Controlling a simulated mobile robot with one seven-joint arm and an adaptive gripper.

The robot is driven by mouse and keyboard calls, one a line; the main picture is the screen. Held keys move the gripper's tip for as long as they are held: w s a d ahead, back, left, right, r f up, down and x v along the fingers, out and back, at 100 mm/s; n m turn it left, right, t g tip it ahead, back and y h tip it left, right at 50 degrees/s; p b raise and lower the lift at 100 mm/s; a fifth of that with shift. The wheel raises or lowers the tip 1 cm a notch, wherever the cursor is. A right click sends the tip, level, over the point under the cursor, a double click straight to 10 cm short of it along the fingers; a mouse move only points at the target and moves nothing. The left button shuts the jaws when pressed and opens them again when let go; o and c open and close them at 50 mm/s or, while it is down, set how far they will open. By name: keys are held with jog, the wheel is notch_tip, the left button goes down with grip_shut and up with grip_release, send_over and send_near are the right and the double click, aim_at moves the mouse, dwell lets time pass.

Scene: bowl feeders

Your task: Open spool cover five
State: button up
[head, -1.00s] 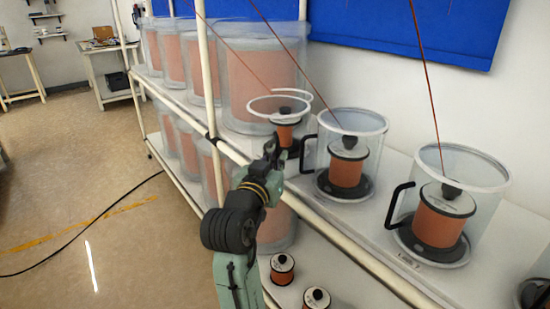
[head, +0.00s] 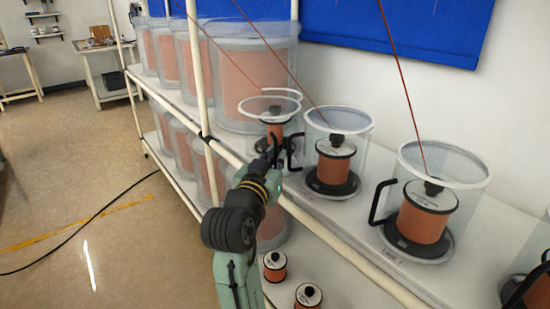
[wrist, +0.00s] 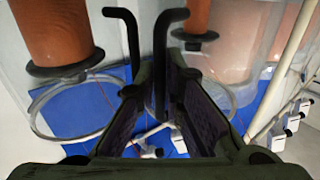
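A clear cover with a white rim (head: 262,104) stands around a copper-coloured spool (head: 273,131) on the middle shelf, just beyond my gripper. A second white ring shows offset behind its rim. My gripper (head: 277,153) is at the front of this cover, beside its black handle (head: 298,150). In the wrist view, my gripper (wrist: 157,88) has its two fingers apart. One black handle bar (wrist: 160,60) reaches between the fingers, and another black bar (wrist: 127,35) is at the left finger. I cannot tell whether the fingers touch either bar. No number is readable on the cover.
Two more clear covers, one in the middle (head: 364,122) and one to the right (head: 478,172), stand over spools with black handles. Large clear drums (head: 243,28) fill the shelf to the left. A white shelf post (head: 203,90) stands close by. Small spools (head: 275,266) sit below.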

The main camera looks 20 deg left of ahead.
jog(key=o, duration=0.4)
jog(key=s, duration=0.8)
jog(key=shift+a, duration=0.1)
